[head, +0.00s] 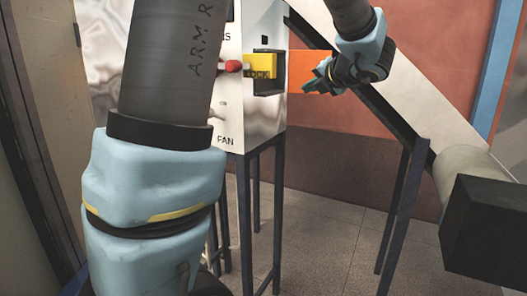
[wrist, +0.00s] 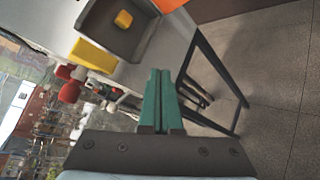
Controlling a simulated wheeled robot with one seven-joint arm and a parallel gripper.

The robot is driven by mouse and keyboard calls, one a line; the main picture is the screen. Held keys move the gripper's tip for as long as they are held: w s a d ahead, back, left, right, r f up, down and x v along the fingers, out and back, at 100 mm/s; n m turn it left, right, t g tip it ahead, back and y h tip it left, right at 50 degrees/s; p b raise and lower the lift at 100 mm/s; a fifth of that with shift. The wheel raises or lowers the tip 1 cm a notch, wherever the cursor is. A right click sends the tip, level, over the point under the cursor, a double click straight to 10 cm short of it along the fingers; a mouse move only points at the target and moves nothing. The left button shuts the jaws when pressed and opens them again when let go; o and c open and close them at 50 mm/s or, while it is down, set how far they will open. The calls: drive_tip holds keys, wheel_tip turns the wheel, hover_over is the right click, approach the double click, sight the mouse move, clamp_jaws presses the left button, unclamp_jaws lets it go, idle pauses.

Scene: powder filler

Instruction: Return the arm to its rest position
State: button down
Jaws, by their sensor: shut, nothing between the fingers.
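My gripper (head: 312,87) is in the upper middle of the head view, at the end of my grey and blue arm. In the wrist view its two green fingers (wrist: 161,100) are pressed together with nothing between them. It points toward the powder filler cabinet (head: 262,110) and its dark recess, apart from both as far as I can tell. A large link of my arm fills the left of the head view and hides part of the cabinet.
The cabinet has a yellow block-shaped part (head: 260,66), a red knob (head: 233,66) and a recess (wrist: 118,28) with a small yellow piece. It stands on dark legs. A sloping pale chute (head: 425,100) runs behind my wrist to the right. Tiled floor (head: 325,220) is open below.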

drive_tip(key=s+a+f+n+g, duration=0.5)
drive_tip(key=a+f+n, duration=0.2)
drive_tip(key=f+n, duration=0.2)
drive_tip(key=s+a+f+n+g, duration=0.4)
drive_tip(key=s+a+f+n, duration=0.1)
drive_tip(key=a+f+n, duration=0.4)
drive_tip(key=s+a+f+n+g+h, duration=0.1)
drive_tip(key=s+f+n, duration=0.3)
drive_tip(key=n, duration=0.7)
drive_tip(key=s+a+f+n+g+h, duration=0.1)
drive_tip(key=s+f+n+h, duration=0.3)
drive_tip(key=n, duration=0.8)
drive_tip(key=shift+s+a+g, duration=0.4)
drive_tip(key=shift+s+a, duration=0.05)
drive_tip(key=shift+s, duration=0.6)
